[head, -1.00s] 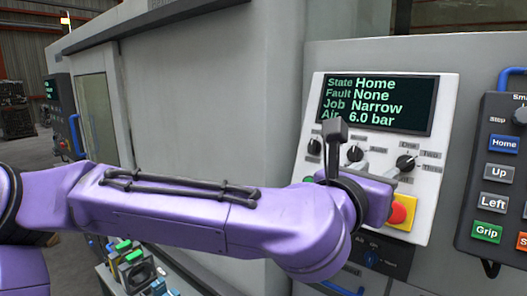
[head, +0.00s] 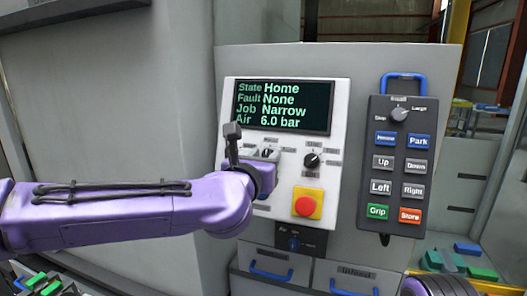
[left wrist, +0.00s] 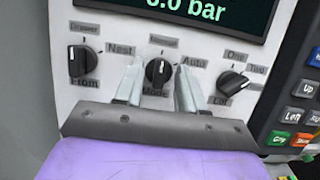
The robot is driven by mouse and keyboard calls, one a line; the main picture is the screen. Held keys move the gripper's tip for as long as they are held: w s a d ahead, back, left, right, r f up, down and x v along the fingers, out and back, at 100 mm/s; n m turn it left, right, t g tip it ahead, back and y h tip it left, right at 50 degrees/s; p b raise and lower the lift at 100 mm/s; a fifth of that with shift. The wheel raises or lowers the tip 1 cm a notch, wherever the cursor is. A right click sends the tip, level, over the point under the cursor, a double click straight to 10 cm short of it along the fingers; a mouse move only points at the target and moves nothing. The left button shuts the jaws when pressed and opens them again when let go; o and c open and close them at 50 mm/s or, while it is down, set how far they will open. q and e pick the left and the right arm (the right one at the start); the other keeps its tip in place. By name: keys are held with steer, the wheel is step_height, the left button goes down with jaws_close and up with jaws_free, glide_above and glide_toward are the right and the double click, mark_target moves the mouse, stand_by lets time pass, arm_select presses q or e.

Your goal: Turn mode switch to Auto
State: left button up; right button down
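The mode switch (left wrist: 159,73) is a black round knob with a white pointer line on the white control panel (head: 235,100). Its pointer stands about upright, towards the small label above it; the Auto label (left wrist: 194,62) is to its right. My left gripper (left wrist: 158,88) is open, with one finger on each side of the knob. I cannot tell if the fingers touch it. In the head view my left gripper (head: 265,155) is at the panel below the screen, and my wrist hides much of the switch. My right gripper is not in view.
The From knob (left wrist: 84,66) and another selector (left wrist: 233,82) flank the mode switch closely. A red emergency button (head: 306,205) sits below right. A pendant (head: 398,150) with several buttons hangs to the right. The screen (head: 284,107) reads Home, None, Narrow.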

arm_select(q)
jaws_close()
steer(key=shift+m, duration=0.4)
steer(key=shift+a+m+g+h, duration=0.1)
steer(key=shift+m+g+h, duration=0.2)
steer(key=shift+m+h, duration=0.55)
steer(key=m, duration=0.2)
steer(key=m+p, duration=0.1)
steer(key=m, duration=0.1)
steer(key=shift+r+g+h, duration=0.2)
steer(key=shift+g+h, duration=0.05)
steer(key=shift+g, duration=0.15)
steer(key=m+p, duration=0.2)
steer(key=m+g+h+p, duration=0.1)
steer(key=m, duration=0.2)
steer(key=shift+a+g+p, duration=0.1)
steer(key=shift+g+p, duration=0.2)
steer(key=shift+p, duration=0.05)
steer(key=shift+m+g+p, duration=0.5)
steer(key=shift+m+p, duration=0.25)
steer(key=shift+m, duration=0.8)
steer(key=shift+f+h, duration=0.1)
steer(key=shift+h, duration=0.3)
